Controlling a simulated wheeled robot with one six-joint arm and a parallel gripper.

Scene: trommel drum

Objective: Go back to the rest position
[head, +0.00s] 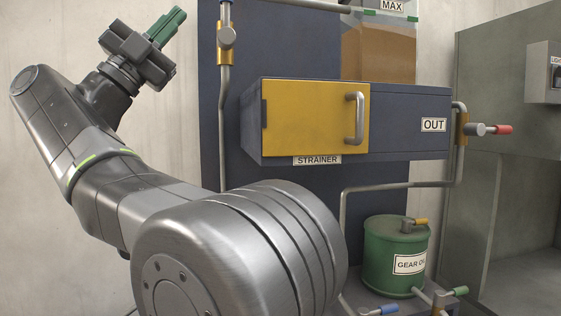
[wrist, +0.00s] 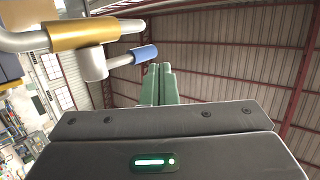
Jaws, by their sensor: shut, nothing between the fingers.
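My gripper (head: 167,26) is raised at the upper left of the head view, pointing up and to the right. Its green fingers are together and hold nothing. In the wrist view the shut green fingers (wrist: 159,86) point up toward the roof.
A valve with a blue handle (wrist: 143,55) and a brass-collared pipe (wrist: 85,33) shows beside my fingers. The strainer's yellow door (head: 310,118) is shut. A green gear oil can (head: 385,265), a red-handled outlet valve (head: 500,129) and a grey cabinet (head: 472,200) stand at the right.

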